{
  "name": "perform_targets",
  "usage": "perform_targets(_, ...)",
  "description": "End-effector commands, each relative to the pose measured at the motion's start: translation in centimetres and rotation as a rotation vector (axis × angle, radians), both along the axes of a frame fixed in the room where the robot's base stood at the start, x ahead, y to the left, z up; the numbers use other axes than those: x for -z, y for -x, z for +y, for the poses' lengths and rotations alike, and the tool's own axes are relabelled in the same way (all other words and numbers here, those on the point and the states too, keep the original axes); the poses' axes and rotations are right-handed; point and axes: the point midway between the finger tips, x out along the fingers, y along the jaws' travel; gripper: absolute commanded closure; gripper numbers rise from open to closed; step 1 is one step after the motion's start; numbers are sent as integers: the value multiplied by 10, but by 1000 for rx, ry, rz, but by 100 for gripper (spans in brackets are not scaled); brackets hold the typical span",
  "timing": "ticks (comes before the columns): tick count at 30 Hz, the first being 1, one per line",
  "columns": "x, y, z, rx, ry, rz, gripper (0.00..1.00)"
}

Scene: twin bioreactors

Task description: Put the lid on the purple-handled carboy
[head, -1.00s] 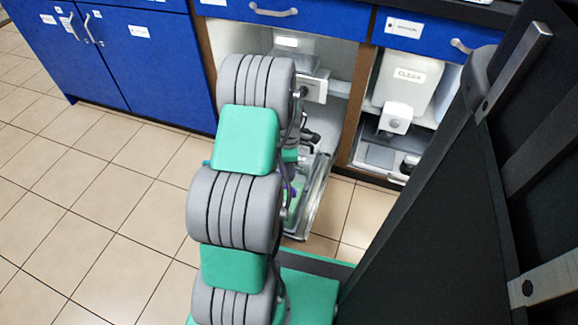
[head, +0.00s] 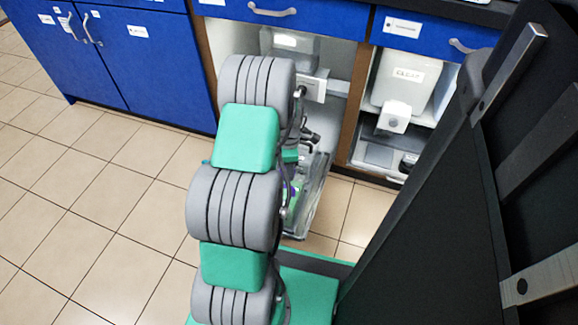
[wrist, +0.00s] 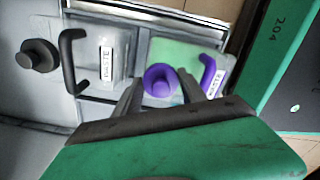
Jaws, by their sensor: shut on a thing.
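My gripper (wrist: 160,92) is shut on a purple round lid (wrist: 160,78), which sits between its fingertips in the wrist view. The purple-handled carboy is the green-tinted one with a WASTE label (wrist: 213,75); its purple handle (wrist: 208,72) is just right of the lid. The lid overlaps the carboy's left part in this view. I cannot tell whether it is seated on the opening or held above it; the opening is hidden. In the head view my arm covers the gripper, and only a bit of purple shows beside it.
A second carboy (wrist: 107,52) with a black handle (wrist: 72,62) stands left of the purple one, near a black round lid (wrist: 38,55). Both carboys stand in a clear-walled tray (head: 312,205) before the open cabinet. Tiled floor (head: 110,200) is free at left.

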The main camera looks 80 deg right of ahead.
Motion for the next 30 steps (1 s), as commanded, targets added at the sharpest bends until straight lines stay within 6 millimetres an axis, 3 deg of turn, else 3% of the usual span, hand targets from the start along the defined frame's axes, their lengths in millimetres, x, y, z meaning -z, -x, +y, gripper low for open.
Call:
perform_targets(26,6,0,0,0,0,0,89)
perform_targets(27,6,0,0,0,0,0,48)
perform_targets(30,6,0,0,0,0,0,40)
